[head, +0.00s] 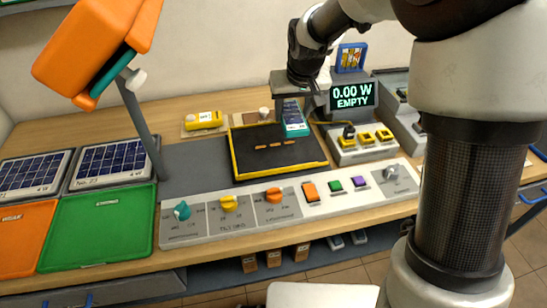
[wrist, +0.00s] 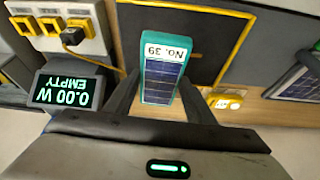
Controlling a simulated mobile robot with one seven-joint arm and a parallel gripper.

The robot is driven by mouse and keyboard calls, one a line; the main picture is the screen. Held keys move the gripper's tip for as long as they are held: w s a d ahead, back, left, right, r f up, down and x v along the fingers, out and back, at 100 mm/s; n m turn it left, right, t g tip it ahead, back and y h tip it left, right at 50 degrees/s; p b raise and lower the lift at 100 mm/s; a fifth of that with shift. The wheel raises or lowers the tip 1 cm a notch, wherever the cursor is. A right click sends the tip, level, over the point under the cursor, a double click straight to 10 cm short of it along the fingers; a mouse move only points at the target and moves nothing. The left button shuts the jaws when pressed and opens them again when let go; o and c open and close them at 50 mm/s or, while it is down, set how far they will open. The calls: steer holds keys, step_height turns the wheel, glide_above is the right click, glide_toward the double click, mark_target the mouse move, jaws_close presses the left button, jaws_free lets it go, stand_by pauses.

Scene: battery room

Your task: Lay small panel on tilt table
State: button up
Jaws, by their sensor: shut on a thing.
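The small panel (head: 295,119) has a teal frame, dark cells and a white label. The label reads No. 39 in the wrist view, where the panel (wrist: 165,62) stands between my two fingers. My gripper (head: 291,101) is shut on it, and the panel hangs down at the table's back right corner. The tilt table (head: 252,157) is a black plate with a yellow rim and several short orange bars in its middle. It also shows behind the panel in the wrist view (wrist: 215,35). Whether the panel touches the plate I cannot tell.
A display (head: 352,96) reads 0.00 W EMPTY, beside a socket block (head: 362,145) with a plugged cable. A control strip (head: 285,203) with knobs and buttons runs in front. An orange lamp head (head: 95,48) on a post stands left. Two panels lie near green (head: 100,228) and orange trays.

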steer(key=w+a+f+b, duration=0.1)
steer(key=w+a, duration=0.1)
steer(key=a, duration=0.2)
glide_above(276, 142)
steer(key=s, duration=0.2)
steer(key=shift+n, duration=0.3)
step_height(276, 142, down, 5)
steer(key=shift+w+d+f+b, duration=0.15)
steer(key=shift+f+b, duration=0.05)
steer(key=shift+b, duration=0.1)
steer(key=shift+f, duration=2.05)
steer(key=shift+f, duration=0.1)
steer(key=shift+f+b, duration=0.15)
steer(key=shift+b, duration=0.25)
steer(key=o, duration=1.2)
steer(key=shift+c, duration=0.2)
